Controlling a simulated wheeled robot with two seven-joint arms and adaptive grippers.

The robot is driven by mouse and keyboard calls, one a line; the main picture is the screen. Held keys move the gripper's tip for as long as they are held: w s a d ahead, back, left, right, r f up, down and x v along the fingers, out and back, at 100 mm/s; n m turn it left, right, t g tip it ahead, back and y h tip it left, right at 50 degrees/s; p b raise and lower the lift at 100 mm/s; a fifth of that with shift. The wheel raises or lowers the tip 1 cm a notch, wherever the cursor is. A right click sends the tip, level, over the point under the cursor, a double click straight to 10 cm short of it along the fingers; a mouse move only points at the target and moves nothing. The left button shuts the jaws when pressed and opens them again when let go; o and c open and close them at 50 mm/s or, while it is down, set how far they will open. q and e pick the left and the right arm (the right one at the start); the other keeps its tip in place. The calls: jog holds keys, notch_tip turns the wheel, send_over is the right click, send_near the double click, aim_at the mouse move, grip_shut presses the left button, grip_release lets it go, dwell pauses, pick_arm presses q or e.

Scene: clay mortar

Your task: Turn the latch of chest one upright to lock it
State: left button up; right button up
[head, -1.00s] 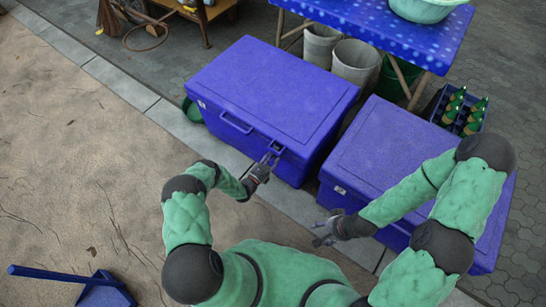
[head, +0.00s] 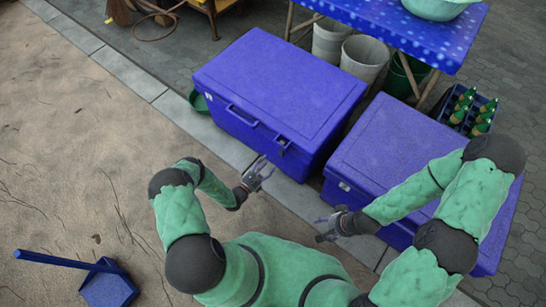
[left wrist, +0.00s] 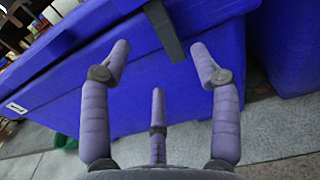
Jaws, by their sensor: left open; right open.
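Two closed blue chests stand side by side, a left chest (head: 277,85) and a right chest (head: 422,165). Neither shows a readable number. A dark grey latch (head: 283,145) is on the left chest's front, right of its handle. In the left wrist view the latch (left wrist: 165,33) is a straight bar lying across the lid seam. My left gripper (head: 263,172) is open and empty, in front of the left chest and apart from the latch. Its spread fingers frame the latch in the left wrist view (left wrist: 160,52). My right gripper (head: 326,226) is open and empty, before the right chest.
A blue table (head: 390,35) with buckets (head: 362,58) beneath stands behind the chests. A crate of green bottles (head: 470,112) is at the right. A dustpan (head: 108,287) lies on the sand at lower left. The sand left of my arms is mostly free.

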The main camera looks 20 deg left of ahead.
pick_arm(q)
jog(key=shift+v, duration=1.5)
jog(key=s+d+r+m+g+h+p, duration=0.1)
jog(key=s+d+r+m+g+h, duration=0.1)
jog(key=s+d+m+g+h, duration=0.45)
jog(key=s+d+r+m+g+h+p, duration=0.1)
jog(key=s+d+r+m+g+p, duration=0.15)
jog(key=d+g, duration=0.45)
jog(key=s+d+r+m+g+y, duration=0.2)
jog(key=s+d+r+m+g, duration=0.15)
jog(key=s+m, duration=0.3)
jog(key=s+a+r+m+g+y+p, duration=0.3)
jog(key=s+a+r+m+y, duration=0.3)
jog(key=m, duration=0.3)
notch_tip(320, 180, up, 7)
jog(key=w+d+m+t+y, duration=0.1)
jog(key=m+t, duration=0.2)
jog(key=m, duration=0.2)
jog(key=shift+w+d+y+p, duration=0.15)
jog(key=shift+w+y+p, duration=0.1)
jog(key=shift+y+p, duration=0.15)
